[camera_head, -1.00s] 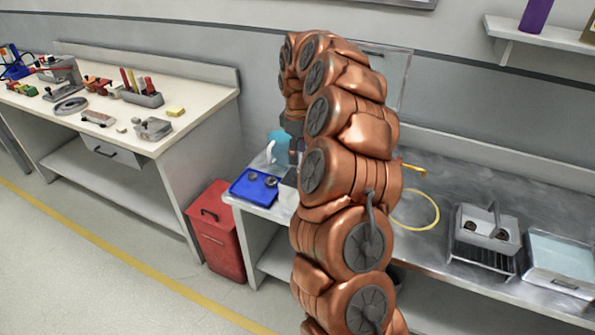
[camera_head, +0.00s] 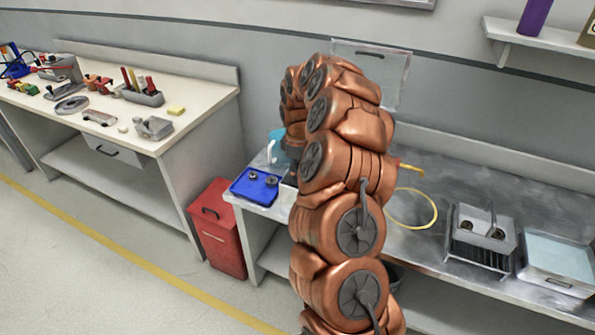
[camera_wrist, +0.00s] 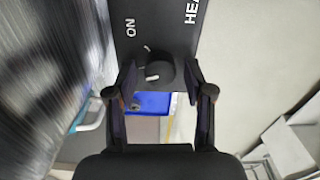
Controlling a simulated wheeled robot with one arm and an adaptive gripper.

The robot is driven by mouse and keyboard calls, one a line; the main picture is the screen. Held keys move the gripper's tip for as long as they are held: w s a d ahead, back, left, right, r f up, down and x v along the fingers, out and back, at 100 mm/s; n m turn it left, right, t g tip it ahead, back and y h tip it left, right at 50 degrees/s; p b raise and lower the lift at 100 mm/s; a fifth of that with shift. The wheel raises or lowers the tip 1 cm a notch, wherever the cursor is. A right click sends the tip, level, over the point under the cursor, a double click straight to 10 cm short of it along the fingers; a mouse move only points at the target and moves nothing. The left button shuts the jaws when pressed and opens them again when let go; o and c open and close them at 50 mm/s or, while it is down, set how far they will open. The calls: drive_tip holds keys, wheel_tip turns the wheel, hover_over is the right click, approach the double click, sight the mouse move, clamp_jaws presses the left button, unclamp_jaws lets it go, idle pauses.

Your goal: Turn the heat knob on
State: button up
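In the wrist view, a dark panel (camera_wrist: 182,28) carries the white letters "ON" and part of a word starting "HEA". A round black knob (camera_wrist: 159,72) with a white mark sticks out of it. My gripper (camera_wrist: 160,78) is open. Its two dark fingertips lie left and right of the knob in the picture, with a gap showing on each side. I cannot tell how far the tips are from the panel in depth. In the head view my copper-coloured arm hides the gripper, and I cannot make out the knob.
A blue tray (camera_head: 257,187) with small round parts lies on the metal bench (camera_head: 452,187), left of my arm. A teal jug (camera_head: 277,146) stands behind it. A yellow ring (camera_head: 435,208), a grey caddy (camera_head: 486,232) and a basin (camera_head: 560,262) are to the right.

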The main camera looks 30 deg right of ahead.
clamp_jaws()
drive_tip(key=shift+f+m+b, duration=0.15)
drive_tip(key=shift+m+b, duration=0.15)
drive_tip(key=shift+b, duration=0.3)
drive_tip(key=m+b, duration=0.2)
drive_tip(key=shift+d+f+b, duration=0.1)
drive_tip(key=shift+f+b, duration=0.05)
drive_tip(key=shift+b, duration=0.2)
drive_tip(key=m+b, duration=0.4)
drive_tip(key=shift+m+b, duration=0.3)
drive_tip(key=shift+b, duration=0.1)
drive_tip(key=m+b, duration=0.2)
drive_tip(key=m, duration=0.1)
drive_tip(key=shift+b, duration=0.4)
drive_tip(key=shift+r+m+b, duration=0.15)
drive_tip(key=shift+m+b, duration=0.4)
drive_tip(key=shift+m, duration=0.4)
drive_tip(key=shift+r+m+b, duration=0.15)
drive_tip(key=shift+m+b, duration=0.35)
drive_tip(key=shift+m, duration=0.45)
